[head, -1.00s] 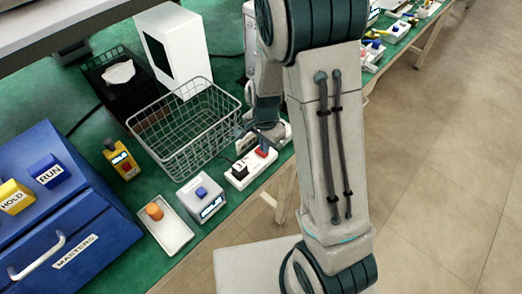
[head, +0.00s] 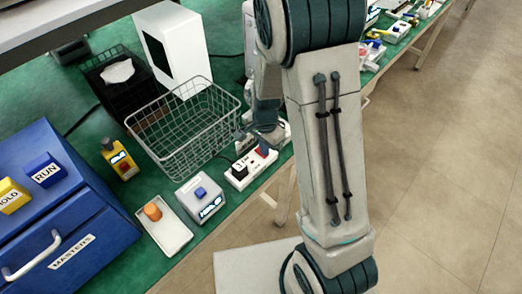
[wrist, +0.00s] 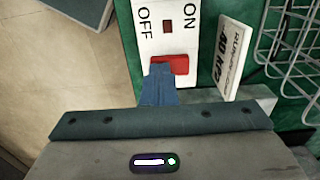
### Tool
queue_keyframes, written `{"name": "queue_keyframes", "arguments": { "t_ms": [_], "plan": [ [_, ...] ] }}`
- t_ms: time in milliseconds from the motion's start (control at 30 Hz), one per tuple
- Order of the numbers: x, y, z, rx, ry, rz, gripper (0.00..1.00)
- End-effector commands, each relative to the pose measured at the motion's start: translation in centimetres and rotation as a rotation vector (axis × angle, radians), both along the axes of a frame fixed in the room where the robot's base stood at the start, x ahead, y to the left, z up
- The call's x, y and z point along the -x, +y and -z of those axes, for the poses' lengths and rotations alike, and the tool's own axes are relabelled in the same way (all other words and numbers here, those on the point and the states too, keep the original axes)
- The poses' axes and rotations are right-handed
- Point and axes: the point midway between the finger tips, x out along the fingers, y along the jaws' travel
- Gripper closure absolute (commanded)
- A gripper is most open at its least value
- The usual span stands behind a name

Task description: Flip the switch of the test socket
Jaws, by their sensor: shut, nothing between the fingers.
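The test socket is a white strip (head: 240,173) near the table's front edge in the head view, with a black plug in it and a red switch (head: 263,150) further along. In the wrist view the socket (wrist: 152,42) carries the words OFF on the left and ON on the right, and the red rocker switch (wrist: 178,64) lies below them. My gripper (wrist: 160,72) is shut and empty, its fingertips over the left, OFF-side part of the switch. I cannot tell whether they touch it. The fingers hide part of the switch.
A wire basket (head: 185,128) stands behind the socket. A white card with a KPA marking (wrist: 235,58) is right of the socket. A grey box with a blue button (head: 201,197) and a tray with an orange cap (head: 165,232) are to the left.

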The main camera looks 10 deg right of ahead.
Motion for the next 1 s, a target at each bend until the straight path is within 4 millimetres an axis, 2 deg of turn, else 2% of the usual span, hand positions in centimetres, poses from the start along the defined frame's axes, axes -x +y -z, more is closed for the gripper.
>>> {"name": "queue_keyframes", "arguments": {
  "t_ms": [267, 1000],
  "plan": [
    [0.0, 0.0, -0.7, 0.001, 0.001, 0.0, 1.0],
    [0.0, 0.0, -6.7, 0.0, 0.0, 0.0, 1.0]
  ]
}}
